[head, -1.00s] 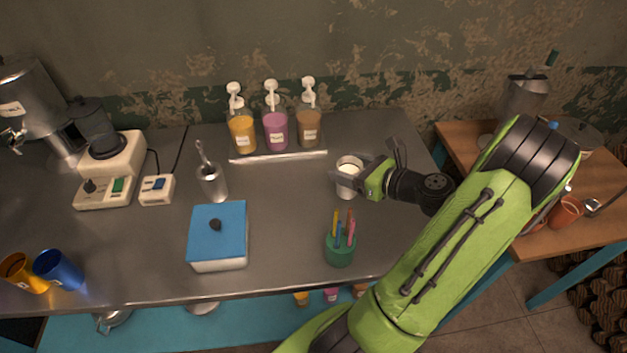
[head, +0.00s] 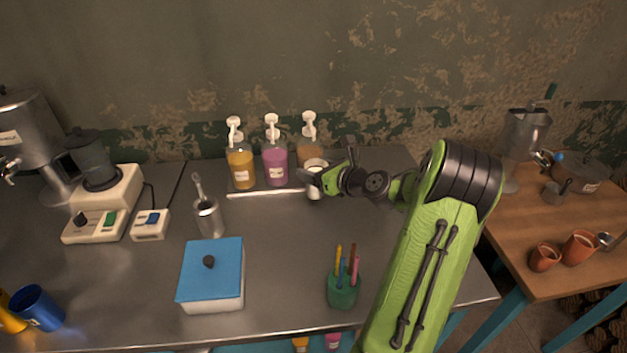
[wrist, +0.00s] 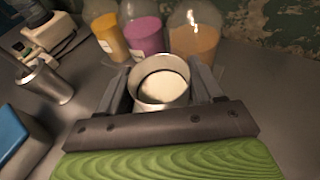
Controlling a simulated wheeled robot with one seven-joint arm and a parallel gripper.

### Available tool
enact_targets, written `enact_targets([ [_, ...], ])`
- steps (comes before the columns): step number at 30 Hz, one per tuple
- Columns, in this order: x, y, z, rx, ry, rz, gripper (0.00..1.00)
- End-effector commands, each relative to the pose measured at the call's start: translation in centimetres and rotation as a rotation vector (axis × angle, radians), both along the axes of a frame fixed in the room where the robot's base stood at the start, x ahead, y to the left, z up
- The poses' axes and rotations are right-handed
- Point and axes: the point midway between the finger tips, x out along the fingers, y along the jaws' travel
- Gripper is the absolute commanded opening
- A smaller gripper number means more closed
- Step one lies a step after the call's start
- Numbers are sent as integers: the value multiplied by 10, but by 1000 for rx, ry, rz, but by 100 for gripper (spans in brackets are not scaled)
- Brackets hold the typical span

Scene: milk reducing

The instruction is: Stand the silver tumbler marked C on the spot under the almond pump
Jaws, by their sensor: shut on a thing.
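A silver tumbler (head: 315,193) with white liquid in it stands upright between the fingers of my gripper (head: 326,180). In the wrist view the tumbler (wrist: 161,104) shows its open top, with a finger on either side. No letter on it is readable. It is in front of the brown pump bottle (head: 309,150), which it partly covers in the head view. In the wrist view the brown bottle (wrist: 194,42) is just beyond the tumbler. I cannot read which pump is almond. Whether the tumbler's base touches anything is hidden.
The yellow (head: 241,168) and purple (head: 275,165) pump bottles stand left of the brown one, behind a pale strip (head: 262,192). A metal cup with a utensil (head: 208,217), a blue-lidded box (head: 212,275) and a green pen cup (head: 343,290) stand on the counter. The middle is clear.

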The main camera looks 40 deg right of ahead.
Motion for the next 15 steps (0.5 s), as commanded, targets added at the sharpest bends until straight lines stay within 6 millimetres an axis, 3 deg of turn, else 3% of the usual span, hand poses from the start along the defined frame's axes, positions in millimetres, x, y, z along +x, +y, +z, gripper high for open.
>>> enact_targets([
  [2, 11, 1, 1, -1, -3, 3, 22],
  [7, 10, 0, -36, 4, -1, -1, 22],
  [15, 10, 0, -35, 1, -1, 0, 22],
])
